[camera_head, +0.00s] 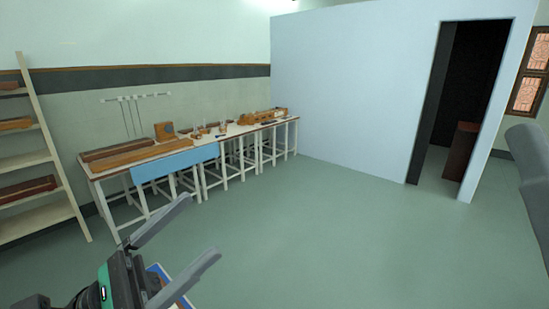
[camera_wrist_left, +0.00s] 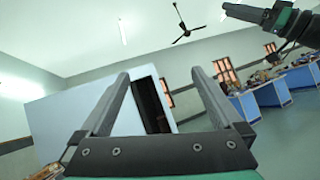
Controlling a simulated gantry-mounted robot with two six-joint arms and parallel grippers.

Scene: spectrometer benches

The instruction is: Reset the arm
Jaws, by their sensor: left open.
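My left gripper (camera_head: 203,225) is at the lower left of the head view, its two grey fingers spread wide with nothing between them. In the left wrist view the same gripper (camera_wrist_left: 160,75) is tilted up toward the room, its fingers apart and empty. In that view my right arm's end (camera_wrist_left: 280,22), dark with a green band, comes in at the upper right. Its finger state is not clear. A grey part at the right edge of the head view is too cropped to tell.
A long bench (camera_head: 225,137) with wooden instruments stands along the back wall. A shelf (camera_head: 62,185) stands at left. A pale blue partition (camera_head: 350,90) has a dark doorway. A blue-edged surface (camera_head: 158,269) lies just under my left gripper. The green floor is clear.

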